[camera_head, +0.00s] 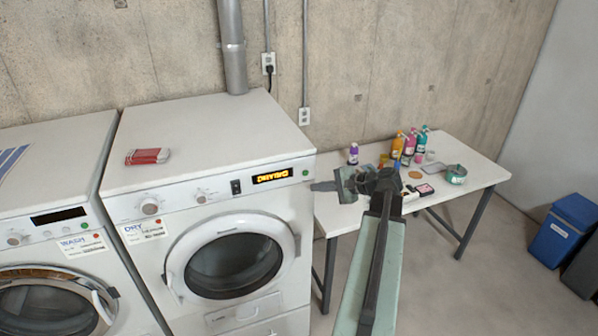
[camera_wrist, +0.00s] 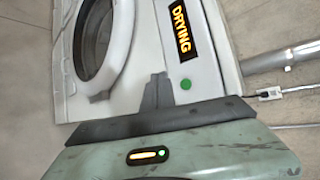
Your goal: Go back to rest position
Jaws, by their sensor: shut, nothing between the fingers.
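My gripper (camera_head: 318,186) is shut and empty, at the end of my green arm in the head view. It points left towards the right edge of the dryer's front panel. In the wrist view its fingers (camera_wrist: 157,92) are together, with the dryer's green button (camera_wrist: 186,84) just to their right. The dryer (camera_head: 215,180) has its round door shut, and its display (camera_head: 272,176) reads DRYING in orange letters. I cannot tell whether the fingertips touch the dryer, but a gap seems to show.
A white table (camera_head: 340,215) stands right of the dryer, partly behind my arm, with several bottles and small items. A washer (camera_head: 50,260) stands at the left. A blue bin (camera_head: 563,230) is far right. The floor between is clear.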

